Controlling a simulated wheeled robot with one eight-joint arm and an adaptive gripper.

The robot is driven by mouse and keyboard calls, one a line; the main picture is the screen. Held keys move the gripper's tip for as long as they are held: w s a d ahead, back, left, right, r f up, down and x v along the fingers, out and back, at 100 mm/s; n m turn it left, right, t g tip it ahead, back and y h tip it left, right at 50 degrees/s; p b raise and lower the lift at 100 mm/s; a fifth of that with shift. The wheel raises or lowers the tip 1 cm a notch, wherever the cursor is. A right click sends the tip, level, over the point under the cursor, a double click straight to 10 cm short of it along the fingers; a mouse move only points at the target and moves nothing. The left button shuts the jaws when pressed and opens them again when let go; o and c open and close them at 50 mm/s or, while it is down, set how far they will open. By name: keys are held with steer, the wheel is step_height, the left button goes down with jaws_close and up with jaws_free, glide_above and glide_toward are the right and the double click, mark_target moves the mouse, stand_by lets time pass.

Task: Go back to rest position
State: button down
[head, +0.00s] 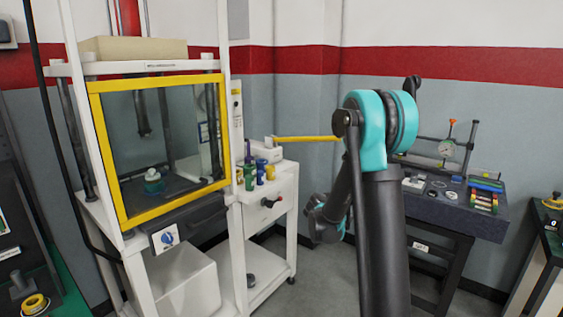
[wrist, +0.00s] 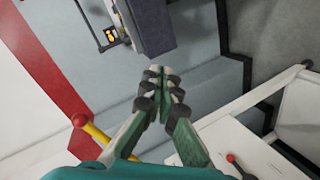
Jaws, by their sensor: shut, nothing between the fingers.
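My gripper (wrist: 157,72) is shut and empty in the wrist view, its fingertips together above the floor and wall edge. In the head view my dark and teal arm stands right of the middle, bent down on its left side.
A yellow lever (head: 307,138) sticks out toward my arm from the white cabinet (head: 284,190). A dark bench (head: 452,211) with gauges stands at right. Grey floor lies between.

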steer(key=s+f+m+g+y, duration=0.3)
steer(key=s+g+y, duration=0.1)
steer(key=s, duration=1.7)
steer(key=s+a+f+g+y, duration=0.1)
steer(key=s+a+f+y, duration=0.1)
steer(key=s, duration=0.7)
steer(key=s+a+f+m+g+y, duration=0.1)
steer(key=s+a+f+y, duration=0.1)
steer(key=s, duration=0.7)
steer(key=shift+a+f+g+y, duration=0.35)
steer(key=shift+a+f, duration=0.55)
steer(key=shift+a, duration=0.35)
